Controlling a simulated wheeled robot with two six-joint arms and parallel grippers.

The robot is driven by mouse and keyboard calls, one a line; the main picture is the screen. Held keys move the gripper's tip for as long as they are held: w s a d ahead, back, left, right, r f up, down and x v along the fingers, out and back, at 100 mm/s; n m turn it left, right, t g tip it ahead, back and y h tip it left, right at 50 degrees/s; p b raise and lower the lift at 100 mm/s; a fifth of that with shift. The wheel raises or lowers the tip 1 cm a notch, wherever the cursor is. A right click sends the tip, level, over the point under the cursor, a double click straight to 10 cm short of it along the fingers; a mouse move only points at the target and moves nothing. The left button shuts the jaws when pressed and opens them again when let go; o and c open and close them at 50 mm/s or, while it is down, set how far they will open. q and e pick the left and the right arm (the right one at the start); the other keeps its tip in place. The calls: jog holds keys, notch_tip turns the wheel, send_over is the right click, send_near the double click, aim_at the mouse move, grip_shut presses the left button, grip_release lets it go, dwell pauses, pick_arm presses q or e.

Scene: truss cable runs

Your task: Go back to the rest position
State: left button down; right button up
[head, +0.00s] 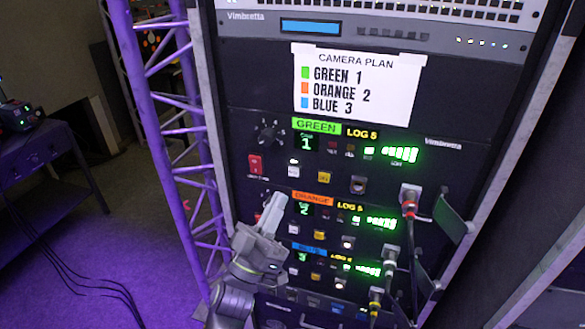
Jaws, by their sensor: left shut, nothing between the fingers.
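My left gripper (275,206) is shut and empty. It is in front of the rack, at the left end of the orange unit, and hides part of that panel. I cannot tell whether it touches the panel. The orange unit (312,198) shows a 2 and LOG 5. The green unit (317,126) above it shows a 1 and LOG 5. The blue unit (309,247) below is partly hidden by my left arm. My right gripper is not in view.
A purple-lit truss (150,110) stands left of the rack. Cables plug in at the right, by a red-banded connector (409,203) and small open flaps (452,222). A paper camera plan (357,85) is taped above. A dark table (55,165) stands far left, with open floor between.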

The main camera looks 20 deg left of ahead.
pick_arm(q)
jog(key=w+a+f+n+g+y+b, duration=0.1)
jog(key=w+a+f+g+y, duration=0.15)
jog(key=f, duration=0.75)
jog(key=w+a+f+n+g+y, duration=0.15)
jog(key=f+y, duration=0.25)
jog(key=f, duration=0.6)
jog(key=s+a+f+g+y+b, duration=0.1)
jog(key=s+a+f+g, duration=0.15)
jog(key=f, duration=0.95)
jog(key=s+a+f+g+y, duration=0.1)
jog(key=s+f+g, duration=0.3)
jog(key=f, duration=0.7)
jog(key=s+a+f+g+y+b, duration=0.15)
jog(key=s+f+g, duration=0.25)
jog(key=s+f, duration=0.5)
jog(key=s+a+f+g+p, duration=0.1)
jog(key=s+a+f+g, duration=0.2)
jog(key=s+f, duration=0.65)
jog(key=s+a+f+m+g, duration=0.1)
jog(key=s+f+g, duration=0.2)
jog(key=s, duration=0.7)
jog(key=s+a+f+m+g+b, duration=0.1)
jog(key=s+f, duration=0.4)
jog(key=s, duration=0.5)
jog(key=shift+a+f+g, duration=0.2)
jog(key=shift+a+g, duration=0.3)
jog(key=shift+g, duration=0.65)
